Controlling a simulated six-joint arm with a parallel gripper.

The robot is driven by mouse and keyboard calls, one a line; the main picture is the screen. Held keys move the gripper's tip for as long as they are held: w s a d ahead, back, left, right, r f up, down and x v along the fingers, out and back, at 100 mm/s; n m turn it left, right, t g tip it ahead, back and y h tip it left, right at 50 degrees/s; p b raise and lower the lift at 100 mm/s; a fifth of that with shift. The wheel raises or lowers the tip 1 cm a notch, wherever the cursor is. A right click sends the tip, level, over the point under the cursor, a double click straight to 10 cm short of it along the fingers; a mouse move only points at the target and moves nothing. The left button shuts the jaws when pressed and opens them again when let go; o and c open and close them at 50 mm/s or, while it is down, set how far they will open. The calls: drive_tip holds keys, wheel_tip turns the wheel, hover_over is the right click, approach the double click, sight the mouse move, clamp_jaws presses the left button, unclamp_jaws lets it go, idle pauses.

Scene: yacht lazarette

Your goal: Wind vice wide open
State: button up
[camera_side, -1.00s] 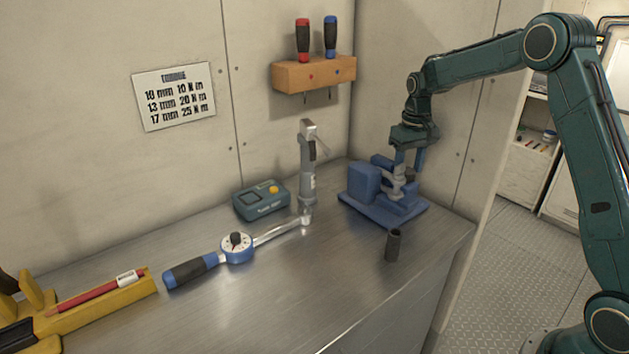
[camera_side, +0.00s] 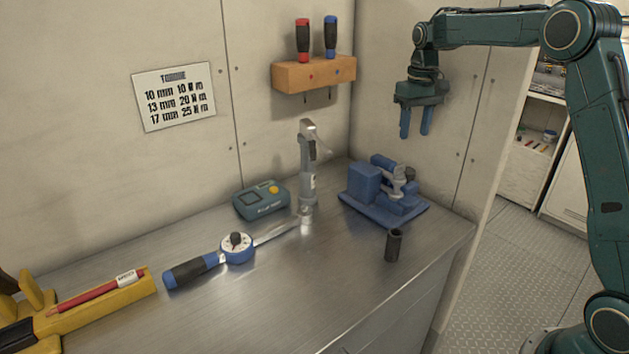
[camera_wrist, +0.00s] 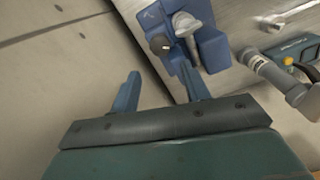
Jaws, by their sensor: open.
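The blue vice (camera_side: 385,190) stands on the steel bench near the back right corner. Its grey screw and handle (camera_side: 397,177) are at its upper right, with a dark round knob (camera_side: 409,174) beside them. The vice (camera_wrist: 205,45) also shows at the top of the wrist view, with the metal handle (camera_wrist: 185,25) across it. My gripper (camera_side: 415,134) hangs above the vice, fingers pointing down, apart from it and empty. In the wrist view its two blue fingers (camera_wrist: 161,90) are spread. How wide the vice jaws stand is hard to tell.
A dark socket (camera_side: 393,246) stands in front of the vice. A wooden screwdriver rack (camera_side: 314,74) hangs on the wall. The front middle of the bench is clear.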

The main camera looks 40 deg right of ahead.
sight(410, 170)
drive_tip(key=shift+r, duration=1.75)
drive_tip(key=shift+o, duration=1.4)
drive_tip(key=m, duration=2.5)
drive_tip(key=shift+s+d+f+m, duration=0.1)
drive_tip(key=shift+s+f+m, duration=0.05)
drive_tip(key=shift+f+m, duration=0.15)
drive_tip(key=shift+f, duration=0.1)
drive_tip(key=shift+f, duration=6.8)
